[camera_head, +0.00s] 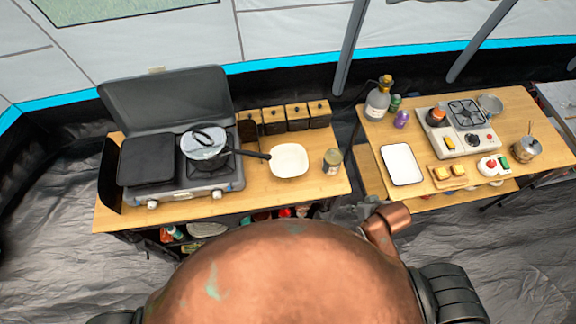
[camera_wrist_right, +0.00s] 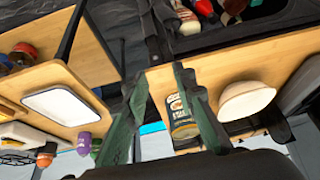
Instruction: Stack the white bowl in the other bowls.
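A white bowl (camera_head: 289,159) stands on the left wooden table (camera_head: 335,190), right of the stove and left of a jar. It also shows in the right wrist view (camera_wrist_right: 246,99), to the right of my fingers and apart from them. My right gripper (camera_wrist_right: 162,84) is open and empty, with its two green-grey fingers spread and the jar showing behind one of them. A pale round thing (camera_head: 208,229) lies on the shelf under the table; I cannot tell whether it is one of the other bowls. My left gripper is not in view.
The right table holds a white tray (camera_head: 402,164) and a burner (camera_head: 468,130).

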